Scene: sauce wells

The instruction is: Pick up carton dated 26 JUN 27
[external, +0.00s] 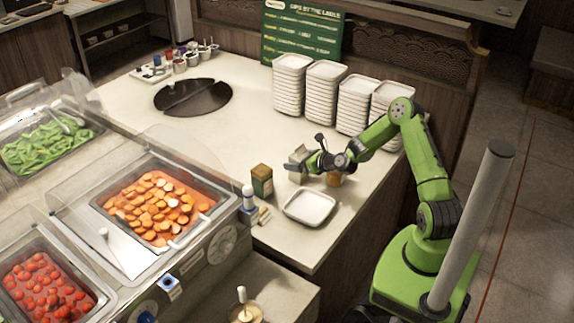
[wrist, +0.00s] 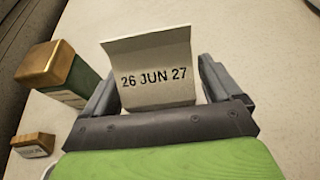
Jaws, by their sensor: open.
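A pale cream carton (wrist: 155,68) marked "26 JUN 27" is between the two fingers of my gripper (wrist: 158,80) in the wrist view. The fingers are open, one on each side of it, and a gap shows on the right. Its lower part is hidden by the gripper body. In the external view my gripper (external: 297,162) is low over the counter, and the carton cannot be clearly told from the fingers there.
A dark green carton with a tan top (wrist: 60,78) stands close on the left; it also shows in the external view (external: 262,181). A small brown-topped block (wrist: 33,146) is nearby. A white tray (external: 309,207) lies in front, and tray stacks (external: 325,90) stand behind.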

